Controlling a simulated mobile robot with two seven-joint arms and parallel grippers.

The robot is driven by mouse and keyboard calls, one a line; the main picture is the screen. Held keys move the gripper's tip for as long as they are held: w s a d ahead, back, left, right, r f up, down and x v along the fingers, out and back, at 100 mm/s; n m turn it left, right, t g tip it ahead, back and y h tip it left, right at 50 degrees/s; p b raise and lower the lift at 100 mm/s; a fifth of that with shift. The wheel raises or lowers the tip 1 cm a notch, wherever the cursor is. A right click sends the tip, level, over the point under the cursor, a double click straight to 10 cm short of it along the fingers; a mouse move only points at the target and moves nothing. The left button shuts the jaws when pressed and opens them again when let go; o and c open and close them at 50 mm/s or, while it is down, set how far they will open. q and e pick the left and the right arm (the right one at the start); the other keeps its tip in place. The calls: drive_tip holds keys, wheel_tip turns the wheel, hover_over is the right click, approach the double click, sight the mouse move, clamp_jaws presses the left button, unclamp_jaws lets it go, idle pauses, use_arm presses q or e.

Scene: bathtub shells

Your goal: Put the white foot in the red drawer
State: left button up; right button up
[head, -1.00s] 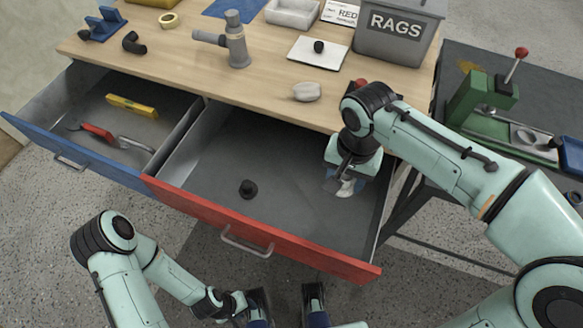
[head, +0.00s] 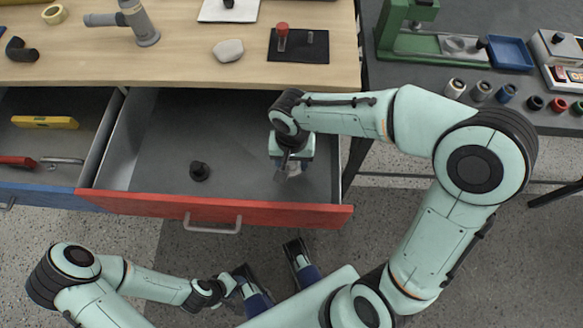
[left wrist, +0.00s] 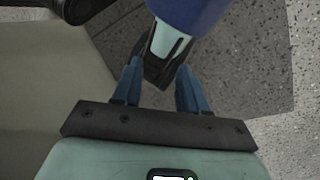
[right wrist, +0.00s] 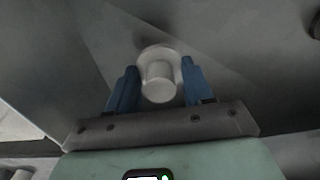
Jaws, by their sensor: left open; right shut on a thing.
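The white foot (right wrist: 158,82), a short stem on a round flange, is between the blue fingers of my right gripper (right wrist: 155,88) in the right wrist view. The right gripper (head: 289,166) is shut on it, inside the open red drawer near its right side. In the head view the white foot (head: 293,170) is mostly hidden under the gripper. I cannot tell whether it touches the drawer floor. The red drawer (head: 265,214) is pulled out, with a black foot (head: 199,171) standing inside. My left gripper (head: 224,288) is low in front of the drawer; its fingers (left wrist: 157,88) are open and empty.
The blue drawer (head: 50,196) is open at left, holding a yellow level (head: 45,122) and a red-handled tool (head: 17,161). The wooden bench top (head: 185,68) holds a pale stone-like lump (head: 228,50) and a black mat (head: 299,55). A side bench with a green press (head: 430,45) stands right.

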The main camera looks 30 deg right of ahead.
sight(292, 170)
wheel_tip(292, 170, down, 5)
drive_tip(key=shift+r+b, duration=0.2)
drive_tip(key=shift+b, duration=0.3)
use_arm(q)
drive_tip(key=shift+w+a+f, duration=0.15)
drive_tip(key=shift+w+f, duration=0.4)
drive_tip(key=shift+f, duration=0.1)
use_arm(e)
drive_tip(key=shift+f, duration=0.1)
use_arm(q)
drive_tip(key=shift+f+t, duration=0.1)
drive_tip(key=shift+t, duration=0.2)
use_arm(e)
drive_tip(key=shift+f, duration=0.15)
drive_tip(key=o, duration=1)
use_arm(q)
drive_tip(key=shift+w+a, duration=0.1)
drive_tip(key=shift+w, duration=0.1)
use_arm(e)
drive_tip(key=shift+o, duration=0.2)
drive_tip(key=shift+r, duration=0.2)
use_arm(q)
drive_tip(key=r+p, duration=0.1)
drive_tip(key=s+r+p, duration=0.2)
drive_tip(key=shift+s+d+g, duration=0.1)
drive_tip(key=shift+d+g, duration=0.2)
drive_tip(key=shift+g, duration=0.1)
use_arm(e)
wheel_tip(292, 170, up, 12)
